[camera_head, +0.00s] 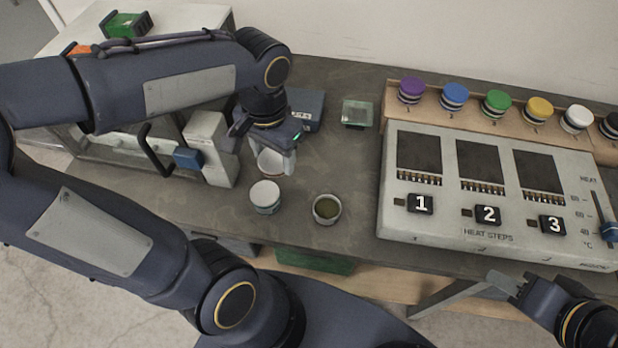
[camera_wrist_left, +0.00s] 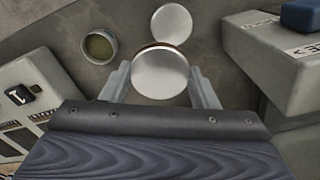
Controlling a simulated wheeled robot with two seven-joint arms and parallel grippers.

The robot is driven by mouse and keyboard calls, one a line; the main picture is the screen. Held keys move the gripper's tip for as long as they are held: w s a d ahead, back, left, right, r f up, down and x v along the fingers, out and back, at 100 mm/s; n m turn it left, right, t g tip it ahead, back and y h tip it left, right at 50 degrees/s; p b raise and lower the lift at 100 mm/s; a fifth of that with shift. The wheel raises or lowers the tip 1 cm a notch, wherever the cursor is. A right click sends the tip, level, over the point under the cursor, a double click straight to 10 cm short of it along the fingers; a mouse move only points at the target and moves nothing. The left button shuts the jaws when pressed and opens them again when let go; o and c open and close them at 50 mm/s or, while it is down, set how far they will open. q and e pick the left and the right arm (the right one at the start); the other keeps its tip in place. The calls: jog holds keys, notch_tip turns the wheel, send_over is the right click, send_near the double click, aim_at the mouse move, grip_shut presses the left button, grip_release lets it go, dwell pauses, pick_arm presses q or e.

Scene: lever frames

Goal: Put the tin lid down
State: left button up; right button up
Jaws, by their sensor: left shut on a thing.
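My left gripper (camera_head: 270,150) is shut on a round, pale metal tin lid (camera_wrist_left: 160,72), held flat between its two fingers in the left wrist view. A thin brownish edge shows past the lid's far rim, and a pale tin (camera_head: 270,165) shows under the gripper in the head view. I cannot tell whether the lid touches it. A lidded tin (camera_head: 265,196) stands close by, and its top also shows in the left wrist view (camera_wrist_left: 171,24). An open tin with greenish contents (camera_head: 327,208) stands to its right. My right gripper (camera_head: 512,288) is at lower right, its jaw gap unclear.
A heat-step panel (camera_head: 450,215) with numbered keys fills the right of the bench, with coloured knobs behind. A grey-white block with a blue part (camera_head: 208,145) stands left of the gripper. A small glassy block (camera_head: 357,113) lies behind. Bench between the tins and panel is clear.

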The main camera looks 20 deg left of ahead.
pick_arm(q)
jog(key=w+d+f, duration=0.1)
jog(key=w+f, duration=0.2)
jog(key=w, duration=0.5)
send_over(314, 158)
jog(key=s, duration=0.1)
notch_tip(314, 158, down, 6)
jog(key=shift+a+r, duration=0.1)
jog(key=shift+r, duration=0.1)
jog(key=shift+w+f, duration=0.5)
jog(key=shift+f, duration=0.25)
notch_tip(314, 158, down, 3)
jog(key=shift+r, duration=0.1)
jog(key=shift+f, duration=0.25)
jog(key=o, duration=1)
jog(key=shift+r, duration=0.1)
jog(key=shift+c, duration=0.2)
